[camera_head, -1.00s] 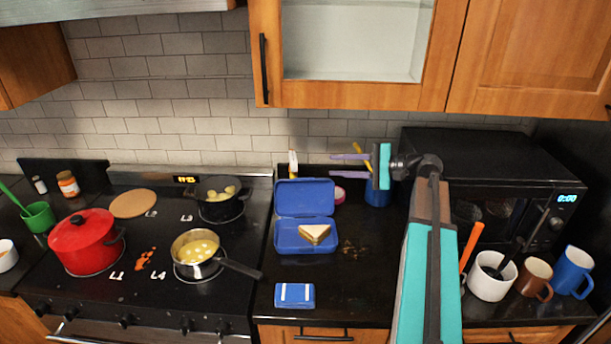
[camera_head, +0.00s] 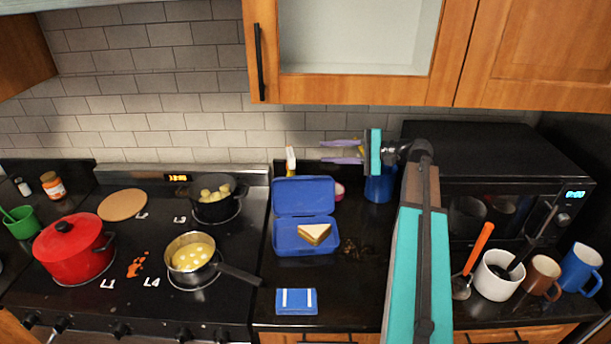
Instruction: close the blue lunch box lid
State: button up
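The blue lunch box (camera_head: 283,236) sits on the dark counter right of the stove. Its lid (camera_head: 304,195) stands open, raised at the back edge of the base. A sandwich wedge (camera_head: 314,234) lies in the right part of the base. My gripper (camera_head: 322,151) reaches in from the right, its two purple fingers pointing left with a gap between them. It is open and empty, and shows above and to the right of the lid, apart from it in the picture. How far it is behind or above the lid is hard to tell.
A blue cup (camera_head: 380,188) stands behind, below my gripper. A bottle with an orange-and-white top (camera_head: 291,160) and a pink roll (camera_head: 339,190) are behind the box. A small blue case (camera_head: 296,301) lies in front. Crumbs (camera_head: 358,248) lie to the right; the microwave (camera_head: 490,190) is farther right.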

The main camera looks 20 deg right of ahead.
jog(key=b, duration=1)
send_near(307, 177)
jog(key=shift+x, duration=1.25)
jog(key=shift+p+x, duration=1.2)
jog(key=shift+x, duration=2.55)
grip_shut()
